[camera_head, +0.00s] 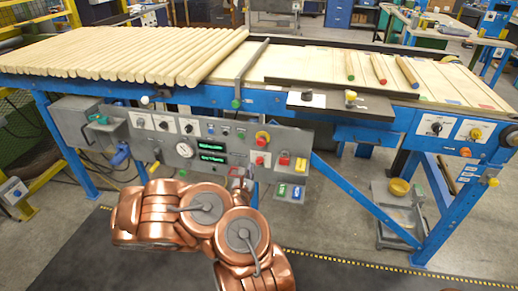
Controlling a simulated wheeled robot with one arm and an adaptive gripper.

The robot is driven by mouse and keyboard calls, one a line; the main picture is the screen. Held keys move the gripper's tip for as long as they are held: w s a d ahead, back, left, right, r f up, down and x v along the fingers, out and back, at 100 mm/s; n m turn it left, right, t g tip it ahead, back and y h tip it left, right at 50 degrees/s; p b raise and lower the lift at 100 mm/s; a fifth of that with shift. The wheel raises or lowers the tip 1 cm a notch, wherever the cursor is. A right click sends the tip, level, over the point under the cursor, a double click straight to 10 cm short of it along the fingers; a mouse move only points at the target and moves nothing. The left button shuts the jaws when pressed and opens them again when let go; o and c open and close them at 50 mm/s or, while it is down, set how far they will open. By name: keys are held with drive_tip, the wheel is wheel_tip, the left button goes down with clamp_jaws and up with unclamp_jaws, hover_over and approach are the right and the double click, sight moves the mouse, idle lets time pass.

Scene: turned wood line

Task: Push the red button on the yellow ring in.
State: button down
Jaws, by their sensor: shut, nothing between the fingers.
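The red button (262,136) sits on a yellow ring at the upper right of the grey control panel (222,133) under the conveyor table. It stands out from the panel face. My copper arm reaches up from the bottom of the view. My gripper (241,178) is small and partly hidden behind the arm, in front of the panel's lower edge. It looks shut and empty, below and a little left of the red button and apart from it in the picture. Its distance from the panel is hard to tell.
Other controls sit close by: a red button on a white plate (260,160), a red switch (284,158), a yellow switch (300,164) and green displays (212,148). Wooden rods (130,55) lie on the table above. A blue diagonal brace (365,205) stands right of the panel.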

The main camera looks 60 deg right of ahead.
sight(260, 144)
drive_tip(key=b+x, duration=0.3)
drive_tip(key=b, duration=0.2)
drive_tip(key=shift+d, duration=0.2)
drive_tip(key=shift+d+b, duration=0.2)
drive_tip(key=shift+b, duration=0.55)
drive_tip(key=b, duration=0.3)
drive_tip(key=shift+w+d, duration=0.1)
drive_tip(key=shift+d, duration=0.1)
drive_tip(key=b, duration=0.3)
drive_tip(key=shift+w+f, duration=0.1)
drive_tip(key=shift+f, duration=0.05)
drive_tip(key=shift+b+x, duration=0.3)
drive_tip(key=shift+x, duration=4.2)
drive_tip(key=shift+w, duration=0.1)
